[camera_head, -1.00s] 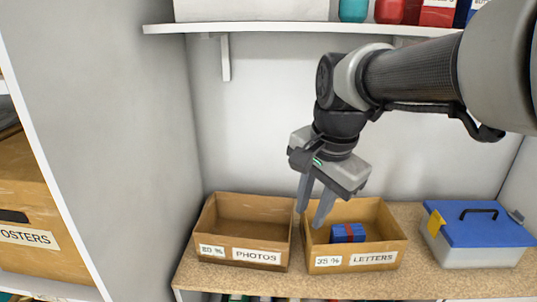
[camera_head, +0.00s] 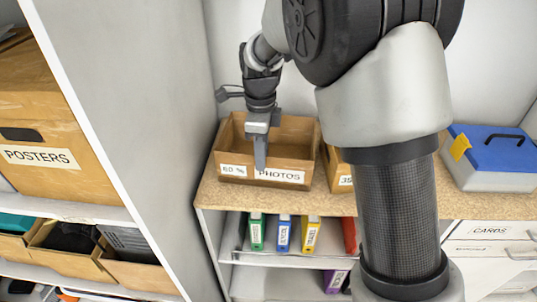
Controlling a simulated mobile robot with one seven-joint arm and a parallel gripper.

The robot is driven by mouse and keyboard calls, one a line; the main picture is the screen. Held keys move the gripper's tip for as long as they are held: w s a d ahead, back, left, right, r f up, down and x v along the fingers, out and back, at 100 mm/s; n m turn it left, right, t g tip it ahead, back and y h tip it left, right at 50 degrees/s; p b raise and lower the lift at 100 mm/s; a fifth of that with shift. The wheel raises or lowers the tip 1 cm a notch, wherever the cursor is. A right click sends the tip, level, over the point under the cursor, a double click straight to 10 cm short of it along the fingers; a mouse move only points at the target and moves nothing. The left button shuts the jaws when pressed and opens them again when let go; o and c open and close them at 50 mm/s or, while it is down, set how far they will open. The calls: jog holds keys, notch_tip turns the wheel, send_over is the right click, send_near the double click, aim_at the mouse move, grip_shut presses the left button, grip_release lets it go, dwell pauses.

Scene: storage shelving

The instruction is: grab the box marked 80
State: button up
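The open cardboard box labelled PHOTOS (camera_head: 300,140) stands on the speckled shelf. Its smaller label (camera_head: 233,170) looks like 80 %, though the first digit is blurred. My gripper (camera_head: 260,163) points down at the box's front wall, and a finger covers the wall between the two labels. I see the fingers edge-on, so their gap is hidden. I cannot tell whether they touch the wall or straddle it.
A second cardboard box (camera_head: 341,172) stands to the right, mostly hidden behind my arm. A blue-lidded case (camera_head: 489,160) is further right. A tall white panel (camera_head: 130,110) rises on the left. Colourful binders (camera_head: 284,232) stand on the shelf below.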

jog(key=f, duration=0.7)
jog(key=shift+w+d+f, duration=0.1)
jog(key=shift+w+f, duration=0.15)
jog(key=shift+f, duration=0.15)
grip_shut()
